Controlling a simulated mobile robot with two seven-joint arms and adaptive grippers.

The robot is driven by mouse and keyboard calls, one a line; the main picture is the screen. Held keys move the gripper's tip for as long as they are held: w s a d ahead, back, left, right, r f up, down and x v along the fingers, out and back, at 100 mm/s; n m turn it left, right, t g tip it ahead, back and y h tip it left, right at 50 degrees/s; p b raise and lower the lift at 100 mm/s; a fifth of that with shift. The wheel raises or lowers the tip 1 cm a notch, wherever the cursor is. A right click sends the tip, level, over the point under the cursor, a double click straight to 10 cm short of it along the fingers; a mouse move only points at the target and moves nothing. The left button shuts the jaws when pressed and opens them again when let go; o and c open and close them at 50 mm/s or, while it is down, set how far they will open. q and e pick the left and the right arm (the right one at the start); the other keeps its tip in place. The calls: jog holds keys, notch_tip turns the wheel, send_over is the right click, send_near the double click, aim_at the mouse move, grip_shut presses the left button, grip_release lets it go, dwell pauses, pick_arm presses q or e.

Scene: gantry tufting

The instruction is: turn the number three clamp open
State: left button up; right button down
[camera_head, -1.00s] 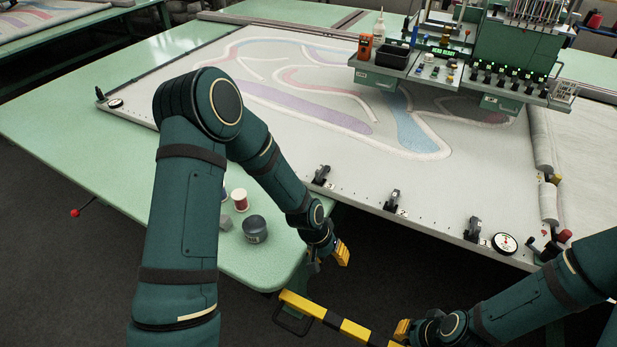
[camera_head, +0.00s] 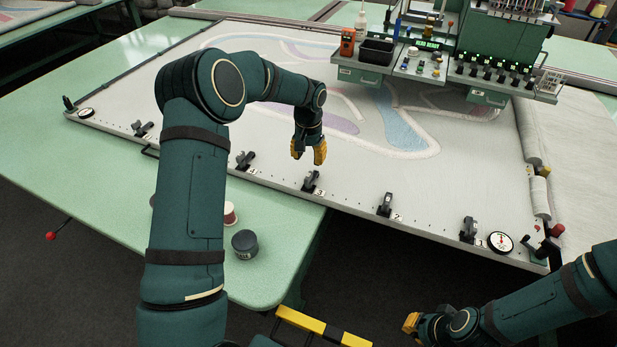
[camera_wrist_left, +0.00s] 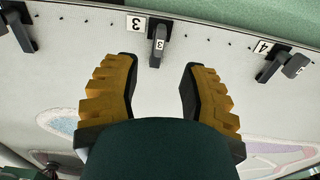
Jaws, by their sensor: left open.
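The number three clamp (camera_head: 311,182) is a small black clamp on the frame's near rail, beside a white "3" label (camera_head: 320,192). In the left wrist view the same clamp (camera_wrist_left: 158,38) is at the top centre, with a small "3" on its lever. My left gripper (camera_head: 309,154) is open and empty, above the cloth just behind this clamp. In the left wrist view its yellow-padded fingers (camera_wrist_left: 160,72) point at the clamp, which lies between and just beyond the tips; no contact shows. My right gripper (camera_head: 412,324) is low at the bottom right; its jaws are unclear.
Clamp four (camera_head: 246,160) and clamp two (camera_head: 385,205) flank it on the rail. Clamp one (camera_head: 468,230) and a dial (camera_head: 500,243) are further right. The tufting machine (camera_head: 500,50) stands behind. A dark pot (camera_head: 245,243) sits on the green table (camera_head: 60,150).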

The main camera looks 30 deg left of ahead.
aim_at(309, 175)
pick_arm(q)
notch_tip(309, 175, down, 9)
jog(key=shift+r, duration=0.15)
dwell(0.4)
grip_shut()
